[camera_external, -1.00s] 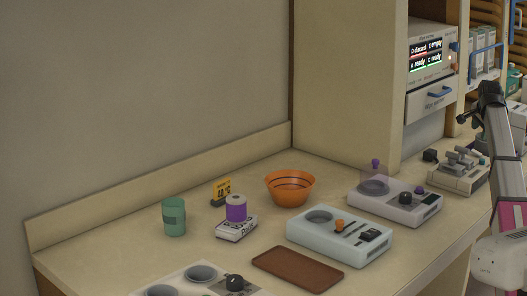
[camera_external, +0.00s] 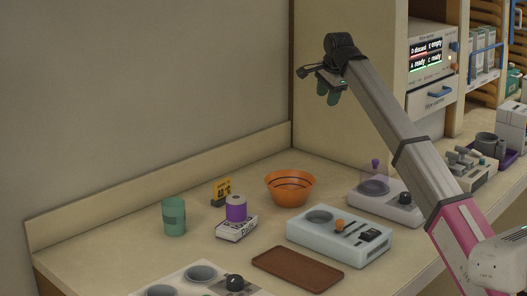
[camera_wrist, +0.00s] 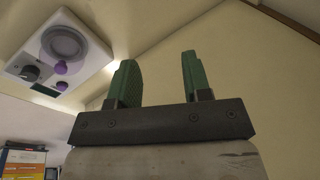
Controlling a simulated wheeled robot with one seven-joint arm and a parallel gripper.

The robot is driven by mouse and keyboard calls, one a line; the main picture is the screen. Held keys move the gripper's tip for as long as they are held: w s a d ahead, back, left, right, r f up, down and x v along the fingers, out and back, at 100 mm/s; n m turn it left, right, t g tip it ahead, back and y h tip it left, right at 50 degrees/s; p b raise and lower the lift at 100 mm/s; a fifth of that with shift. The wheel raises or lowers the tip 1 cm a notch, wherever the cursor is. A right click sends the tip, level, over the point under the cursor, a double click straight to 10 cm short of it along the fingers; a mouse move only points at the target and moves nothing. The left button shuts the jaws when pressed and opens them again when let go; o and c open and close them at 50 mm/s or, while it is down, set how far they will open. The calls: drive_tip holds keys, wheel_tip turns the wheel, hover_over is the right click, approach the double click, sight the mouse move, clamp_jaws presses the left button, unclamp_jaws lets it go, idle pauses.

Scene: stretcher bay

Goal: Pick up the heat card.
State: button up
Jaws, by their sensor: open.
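A small yellow card with dark print (camera_external: 221,187), which looks like the heat card, stands upright at the back of the counter. It is left of the orange bowl (camera_external: 289,187) and behind the purple-and-white roll (camera_external: 236,208); its lower part is dark. My gripper (camera_external: 328,97) is high above the counter, above and to the right of the card, well apart from it. In the wrist view my green fingers (camera_wrist: 155,75) are spread with nothing between them. The card does not show in the wrist view.
A green cup (camera_external: 173,217) stands left of the card, and a white box (camera_external: 236,230) lies beneath the roll. A brown tray (camera_external: 297,270) and a pale blue device (camera_external: 340,236) are in front. A white device (camera_external: 385,208) stands at right, partly behind my arm.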

drive_tip(key=s+a+f+n+g, duration=0.1)
drive_tip(key=a+f, duration=0.3)
drive_tip(key=a, duration=0.4)
drive_tip(key=s+a+f+n+g, duration=0.1)
drive_tip(key=a+f, duration=0.2)
drive_tip(key=a, duration=0.5)
drive_tip(key=n+g+h, duration=0.1)
drive_tip(key=n+g, duration=0.1)
hover_over(222, 181)
drive_tip(key=f, duration=0.8)
drive_tip(key=shift+w+d, duration=0.25)
drive_tip(key=shift+w, duration=0.05)
drive_tip(key=shift+s+a+f, duration=0.15)
drive_tip(key=shift+f, duration=0.4)
wheel_tip(222, 181, down, 10)
drive_tip(key=shift+a+r, duration=0.1)
drive_tip(key=shift+a, duration=0.05)
clamp_jaws()
